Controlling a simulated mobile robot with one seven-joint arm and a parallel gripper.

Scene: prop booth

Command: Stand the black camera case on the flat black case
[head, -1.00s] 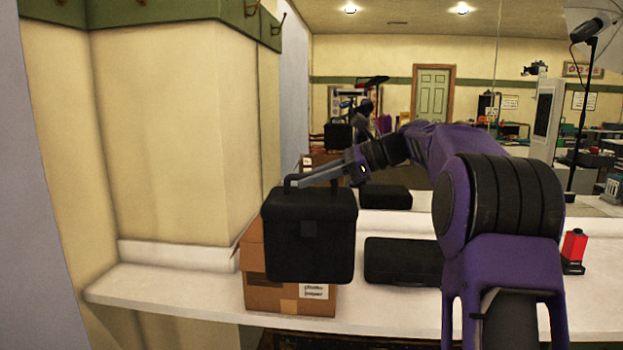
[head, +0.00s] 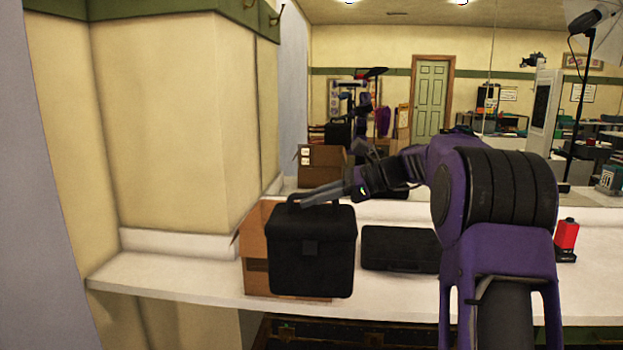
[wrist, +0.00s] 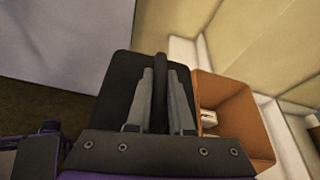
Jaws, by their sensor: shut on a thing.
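The black camera case (head: 312,257) hangs upright from its top handle in the head view, in front of the cardboard box. My gripper (head: 308,198) is shut on that handle. In the wrist view the case's top (wrist: 122,85) lies below my gripper (wrist: 160,85), with the handle between the two fingers. The flat black case (head: 400,250) lies on the white counter to the right of the camera case, apart from it. Its right end meets my arm in the picture. Whether the camera case's bottom touches anything is hard to tell.
The open cardboard box (head: 256,262) stands on the white counter (head: 170,285) behind the camera case, and close beside it in the wrist view (wrist: 238,112). A red object (head: 566,236) stands right of my arm. A mirror (head: 390,110) rises behind the counter.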

